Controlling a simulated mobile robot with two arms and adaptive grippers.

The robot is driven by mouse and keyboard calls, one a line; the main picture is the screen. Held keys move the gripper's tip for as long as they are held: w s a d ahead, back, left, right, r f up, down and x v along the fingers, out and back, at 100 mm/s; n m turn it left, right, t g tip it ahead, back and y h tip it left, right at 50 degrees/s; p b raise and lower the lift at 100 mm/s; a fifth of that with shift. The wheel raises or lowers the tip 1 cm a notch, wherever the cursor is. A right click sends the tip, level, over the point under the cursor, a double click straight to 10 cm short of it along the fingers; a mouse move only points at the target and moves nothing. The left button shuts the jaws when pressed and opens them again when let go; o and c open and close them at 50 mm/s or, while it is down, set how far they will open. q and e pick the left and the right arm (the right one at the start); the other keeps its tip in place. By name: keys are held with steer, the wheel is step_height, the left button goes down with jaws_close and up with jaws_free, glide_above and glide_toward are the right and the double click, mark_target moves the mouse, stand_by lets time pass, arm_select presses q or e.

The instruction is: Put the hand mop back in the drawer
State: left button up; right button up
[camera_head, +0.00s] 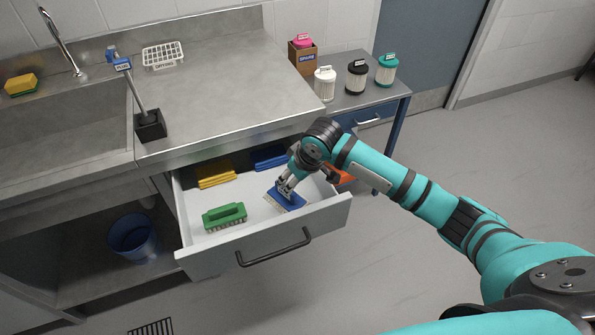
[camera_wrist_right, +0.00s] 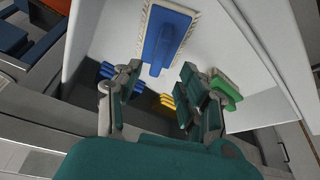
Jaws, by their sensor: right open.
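The blue hand mop (camera_head: 287,201) with a cream fringe is inside the open drawer (camera_head: 295,240), at its right side. It appears to lie flat on the drawer floor. My right gripper (camera_head: 285,186) is just over it and partly covers it. In the right wrist view the hand mop (camera_wrist_right: 166,42) shows beyond the fingertips, and the fingers of my right gripper (camera_wrist_right: 160,72) are apart with nothing between them. My left gripper is not in view.
The drawer also holds a green brush (camera_head: 224,216), a yellow item (camera_head: 215,175) and another blue item (camera_head: 270,157). The steel counter (camera_head: 225,85) overhangs the drawer's back. A side table (camera_head: 372,97) with several canisters stands right. A blue bucket (camera_head: 134,236) sits below left.

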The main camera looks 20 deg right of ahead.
steer(key=shift+v, duration=2.25)
